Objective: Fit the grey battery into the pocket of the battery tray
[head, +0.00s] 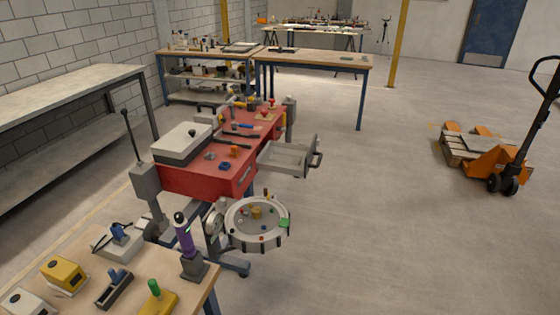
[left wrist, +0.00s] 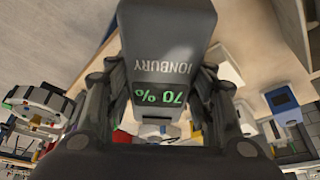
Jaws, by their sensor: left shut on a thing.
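The grey battery (left wrist: 165,45) fills the upper middle of the left wrist view. Its lettering and green "70 %" readout appear upside down. My left gripper (left wrist: 160,105) is shut on it, with one dark finger on each side. Neither the battery in my grip nor my left gripper can be made out in the head view. My right gripper is in neither view. I cannot tell which item is the battery tray, and its pocket is not clearly visible.
A wooden table at lower left of the head view holds a yellow box (head: 63,274), a black holder (head: 114,291) and a purple-handled tool (head: 184,232). Beyond are a round sandbed (head: 240,241) and a red workbench (head: 190,180).

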